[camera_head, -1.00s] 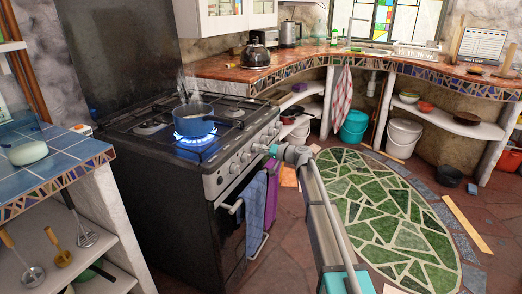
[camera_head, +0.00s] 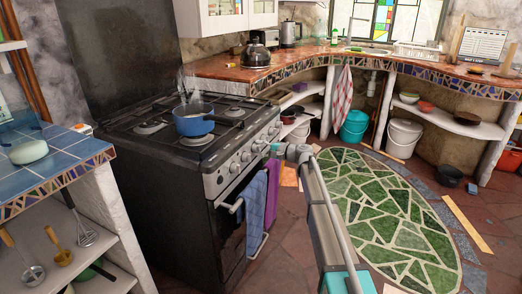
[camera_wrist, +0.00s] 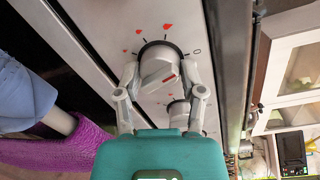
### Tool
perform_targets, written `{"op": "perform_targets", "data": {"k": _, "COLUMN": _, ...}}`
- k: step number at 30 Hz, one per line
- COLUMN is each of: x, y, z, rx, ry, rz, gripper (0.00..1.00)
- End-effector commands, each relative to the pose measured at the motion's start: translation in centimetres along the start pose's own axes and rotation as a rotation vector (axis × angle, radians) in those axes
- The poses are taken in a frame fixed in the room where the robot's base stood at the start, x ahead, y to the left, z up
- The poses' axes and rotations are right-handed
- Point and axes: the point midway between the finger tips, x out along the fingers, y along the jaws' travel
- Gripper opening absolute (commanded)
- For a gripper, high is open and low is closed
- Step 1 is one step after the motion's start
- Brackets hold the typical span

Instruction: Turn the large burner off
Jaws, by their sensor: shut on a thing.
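The black stove (camera_head: 150,170) stands left of centre in the head view, with a row of knobs on its front panel. A blue pot (camera_head: 193,124) with steam above it sits on a front burner, and no flame shows under it. The burner itself is mostly hidden by the pot. My gripper (camera_head: 277,150) is at the right part of the knob panel. In the wrist view, my gripper (camera_wrist: 160,75) has its fingers on both sides of a grey knob (camera_wrist: 157,66) with a red line and is shut on it. Red flame marks and a small circle are printed around the knob.
A second knob (camera_wrist: 178,112) is close to my fingers. A blue towel (camera_head: 256,208) and a purple towel (camera_head: 272,190) hang on the oven front. A blue-tiled counter (camera_head: 50,150) stands at the left. The green mosaic floor (camera_head: 380,205) is open at the right.

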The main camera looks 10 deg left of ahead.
Motion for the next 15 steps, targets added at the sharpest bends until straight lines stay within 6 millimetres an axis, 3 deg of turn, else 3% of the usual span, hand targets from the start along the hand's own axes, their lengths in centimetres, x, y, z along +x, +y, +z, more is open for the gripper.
{"op": "perform_targets", "data": {"k": 15, "x": 0.16, "y": 0.23, "z": 0.33, "rx": 0.267, "ry": -0.027, "rz": 0.002, "gripper": 0.04}}
